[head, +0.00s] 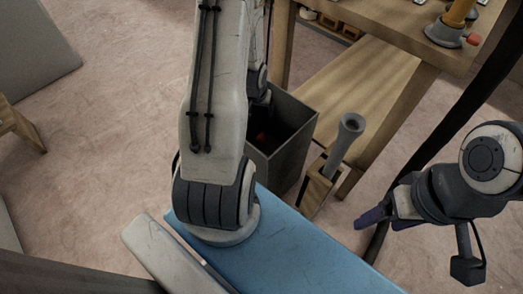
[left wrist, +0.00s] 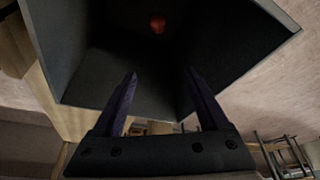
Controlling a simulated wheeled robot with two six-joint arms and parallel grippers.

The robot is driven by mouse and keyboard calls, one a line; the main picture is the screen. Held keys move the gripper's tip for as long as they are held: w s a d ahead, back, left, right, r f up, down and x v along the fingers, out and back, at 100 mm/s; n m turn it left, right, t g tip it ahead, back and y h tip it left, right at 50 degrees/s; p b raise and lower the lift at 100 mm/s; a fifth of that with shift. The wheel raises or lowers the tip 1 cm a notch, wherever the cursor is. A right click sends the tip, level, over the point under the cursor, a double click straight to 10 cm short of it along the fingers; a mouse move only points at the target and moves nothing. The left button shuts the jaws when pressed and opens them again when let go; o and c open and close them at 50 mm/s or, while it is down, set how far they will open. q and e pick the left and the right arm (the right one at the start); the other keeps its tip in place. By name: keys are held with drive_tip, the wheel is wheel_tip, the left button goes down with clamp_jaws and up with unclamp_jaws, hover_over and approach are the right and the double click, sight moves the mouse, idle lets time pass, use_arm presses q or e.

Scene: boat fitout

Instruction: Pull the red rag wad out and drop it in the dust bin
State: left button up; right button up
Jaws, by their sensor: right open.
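The dark grey square bin (head: 291,160) stands on the floor behind the blue surface, and its inside fills much of the left wrist view (left wrist: 80,60). A small red wad (head: 262,137) lies deep inside the bin, dim in shadow; it also shows in the left wrist view (left wrist: 157,25). My left gripper (left wrist: 160,85) is open with nothing between its dark fingers, at the bin's mouth and apart from the wad. In the head view my arm hides it. My right gripper (head: 385,216) is open and empty at the right, beyond the blue surface's edge.
A grey flared pipe (head: 346,137) stands in a wooden holder (head: 313,190) right of the bin. A wooden bench (head: 400,38) with a lower shelf (head: 345,85) is behind. The pink floor (head: 110,130) at left is mostly clear.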

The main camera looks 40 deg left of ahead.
use_arm(q)
drive_tip(key=p+v, duration=0.5)
drive_tip(key=v, duration=0.5)
drive_tip(key=shift+r, duration=0.25)
drive_tip(key=shift+s, duration=0.1)
